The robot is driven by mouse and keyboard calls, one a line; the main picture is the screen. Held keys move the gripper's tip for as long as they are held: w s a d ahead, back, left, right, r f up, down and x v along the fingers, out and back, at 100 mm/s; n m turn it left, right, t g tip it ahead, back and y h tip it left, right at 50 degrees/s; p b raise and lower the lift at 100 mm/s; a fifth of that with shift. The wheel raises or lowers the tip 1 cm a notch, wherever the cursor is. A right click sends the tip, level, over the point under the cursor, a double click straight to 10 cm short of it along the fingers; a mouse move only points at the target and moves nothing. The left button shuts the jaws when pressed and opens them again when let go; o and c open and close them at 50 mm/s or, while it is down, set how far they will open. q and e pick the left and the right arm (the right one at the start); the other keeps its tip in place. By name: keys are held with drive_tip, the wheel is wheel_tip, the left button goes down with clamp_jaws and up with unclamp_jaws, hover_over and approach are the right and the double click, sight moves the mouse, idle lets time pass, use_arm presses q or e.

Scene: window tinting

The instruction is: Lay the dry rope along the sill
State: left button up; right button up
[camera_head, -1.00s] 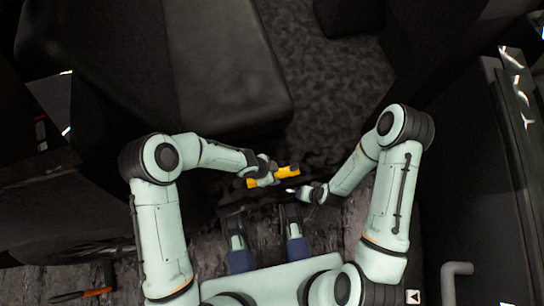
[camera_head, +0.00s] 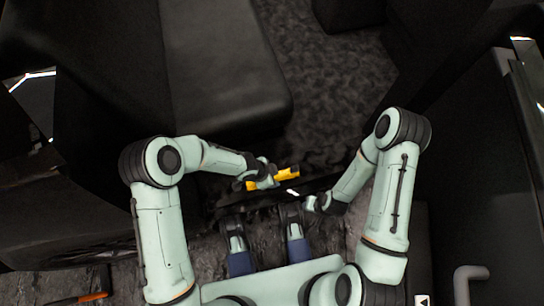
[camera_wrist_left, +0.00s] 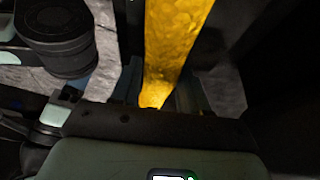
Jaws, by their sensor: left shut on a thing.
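A yellow, rope-like roll (camera_head: 286,174), which I take to be the dry rope, is in my left gripper (camera_head: 264,180), slightly left of centre in the head view. The gripper is shut around it, and the roll sticks out on both sides, tilted slightly up to the right. In the left wrist view the yellow rope (camera_wrist_left: 172,45) runs up and away from between the fingers and looks rough. My right gripper (camera_head: 310,204) is empty-looking, a little right of and below the rope; its fingers are too small and dark to read. I cannot make out the sill clearly.
A black seat (camera_head: 225,70) fills the upper left middle. Dark carpet (camera_head: 330,95) lies beyond the grippers. A dark door-like panel (camera_head: 475,180) with a grey handle (camera_head: 470,275) stands at the right. An orange-handled tool (camera_head: 92,297) lies at the lower left.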

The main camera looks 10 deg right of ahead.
use_arm(q)
drive_tip(key=shift+f+b, duration=0.4)
drive_tip(key=shift+b, duration=0.05)
use_arm(e)
drive_tip(key=shift+f, duration=0.45)
use_arm(q)
drive_tip(key=o, duration=1.2)
drive_tip(key=p+v, duration=0.5)
drive_tip(key=shift+r, duration=0.45)
drive_tip(key=shift+a+r+p, duration=0.3)
drive_tip(key=shift+r+p, duration=0.1)
drive_tip(key=shift+r, duration=0.15)
drive_tip(key=shift+a+r, duration=0.15)
drive_tip(key=shift+r, duration=0.05)
use_arm(e)
drive_tip(key=a+r, duration=0.3)
drive_tip(key=r, duration=0.5)
drive_tip(key=shift+w+r+n+y, duration=0.15)
drive_tip(key=shift+w+n+y, duration=0.1)
drive_tip(key=shift+n+y, duration=0.05)
